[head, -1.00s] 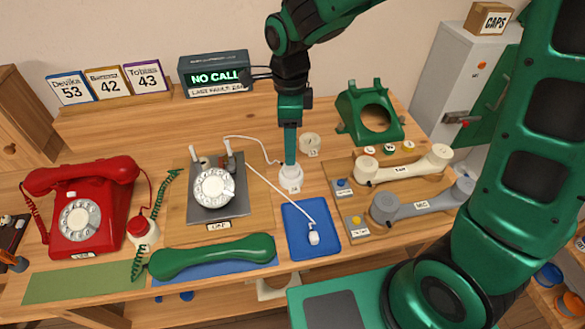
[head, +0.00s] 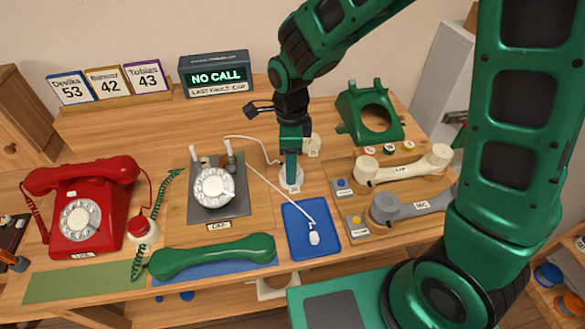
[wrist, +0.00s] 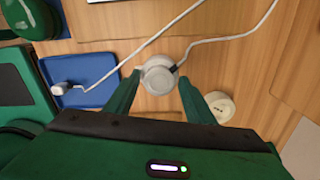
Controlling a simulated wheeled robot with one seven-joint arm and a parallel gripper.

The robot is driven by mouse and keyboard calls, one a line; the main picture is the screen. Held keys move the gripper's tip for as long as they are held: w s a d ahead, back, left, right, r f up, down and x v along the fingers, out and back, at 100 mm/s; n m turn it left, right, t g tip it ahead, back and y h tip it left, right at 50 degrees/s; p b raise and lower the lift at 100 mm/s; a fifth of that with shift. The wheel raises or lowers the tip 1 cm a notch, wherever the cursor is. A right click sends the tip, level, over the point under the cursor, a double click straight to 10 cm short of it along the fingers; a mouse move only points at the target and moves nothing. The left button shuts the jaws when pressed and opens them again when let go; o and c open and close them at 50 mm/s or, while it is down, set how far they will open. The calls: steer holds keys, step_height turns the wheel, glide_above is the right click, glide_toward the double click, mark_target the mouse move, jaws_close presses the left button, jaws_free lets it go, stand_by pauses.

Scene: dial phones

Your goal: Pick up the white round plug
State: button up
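The white round plug (head: 300,177) stands on the wooden bench near the middle, with a white cord running to it. In the wrist view the plug (wrist: 158,79) lies between the fingertips, and a short black piece joins its cord. My gripper (wrist: 159,78) is open, one finger on each side of the plug with narrow gaps. In the head view my gripper (head: 291,181) points down over the plug and hides part of it.
A white square plug (head: 314,238) lies on a blue mat (head: 295,250) in front. A round cream socket (wrist: 219,105) stands close by the right finger. The grey phone base (head: 235,213) is to the left, a wooden tray of handsets (head: 345,205) to the right.

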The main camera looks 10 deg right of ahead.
steer(key=c, duration=0.7)
steer(key=shift+r, duration=0.15)
